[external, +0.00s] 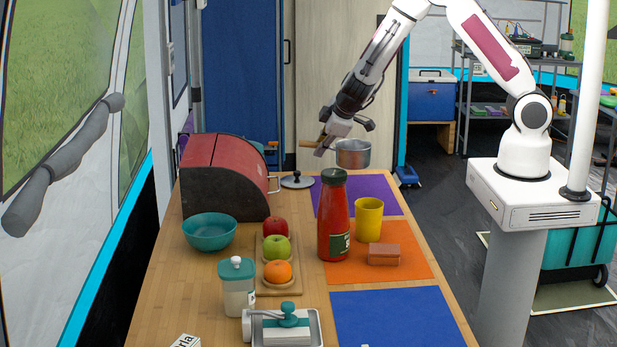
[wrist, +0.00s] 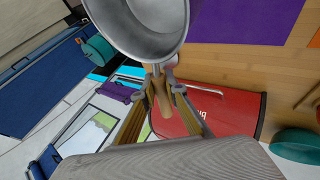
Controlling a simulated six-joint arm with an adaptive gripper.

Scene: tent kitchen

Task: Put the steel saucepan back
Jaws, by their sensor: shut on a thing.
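The steel saucepan (external: 353,154) is held in the air above the far end of the table, near the back of the purple mat (external: 380,197). My gripper (external: 325,143) is shut on its handle, to the left of the pan body. In the wrist view the pan (wrist: 150,28) fills the top middle, and its wooden handle (wrist: 163,103) runs down between the fingertips (wrist: 160,78). The inside that shows looks empty. A lid with a dark knob (external: 297,181) lies on the table left of the purple mat.
A red bread box (external: 205,165) stands at the left, with a teal bowl (external: 209,232) before it. A red sauce bottle (external: 333,220) and yellow cup (external: 368,220) stand nearer than the purple mat. Fruit on a board (external: 278,290) is mid-table. The blue mat (external: 395,320) is largely clear.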

